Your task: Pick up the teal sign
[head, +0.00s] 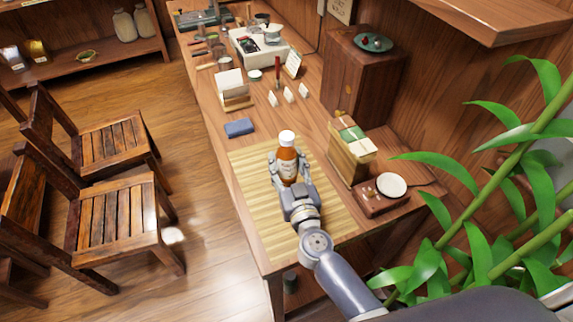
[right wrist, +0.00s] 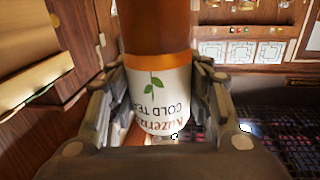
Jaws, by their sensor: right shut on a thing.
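My right gripper (head: 288,168) is shut on an amber bottle with a white cap (head: 287,156), above or on the bamboo mat; I cannot tell whether the bottle touches it. In the right wrist view the bottle (right wrist: 160,90) sits between both fingers (right wrist: 165,105), and its label reads "COLD TEA". I cannot make out a teal sign for certain. Small white cards (head: 289,95) stand on the table, and a framed card (head: 293,64) stands farther back. My left gripper is not in view.
The bamboo mat (head: 250,205) covers the table's near end. A folded blue cloth (head: 239,127) lies beyond it. A wooden box of packets (head: 345,165) and a small tray with a white dish (head: 372,204) stand right. Plant leaves (head: 430,165) hang at the right.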

